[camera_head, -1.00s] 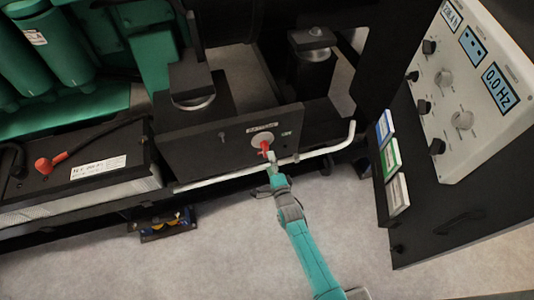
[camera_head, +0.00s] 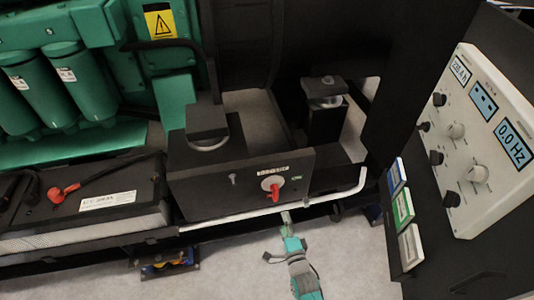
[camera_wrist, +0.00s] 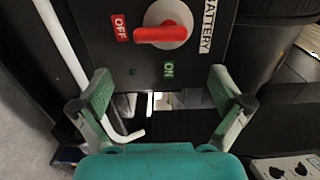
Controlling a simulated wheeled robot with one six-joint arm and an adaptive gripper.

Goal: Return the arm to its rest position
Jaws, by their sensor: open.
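My gripper (camera_wrist: 165,110) is open and empty in the wrist view, with its two fingers spread apart below the battery switch. In the head view my gripper (camera_head: 286,218) is below the black switch panel (camera_head: 215,197), near the white rail. The red battery switch handle (camera_head: 274,193) sits on a round light plate on that panel. In the wrist view the red handle (camera_wrist: 160,34) points toward the OFF label (camera_wrist: 120,28), and a green ON label (camera_wrist: 168,69) is at another side. The fingers are apart from the handle.
A white rail (camera_head: 350,192) runs along the panel's lower front edge. A battery with a red terminal cap (camera_head: 56,194) is at left. A control cabinet panel (camera_head: 478,140) stands at right, with coloured booklets (camera_head: 403,207) beside it. Grey floor is open below.

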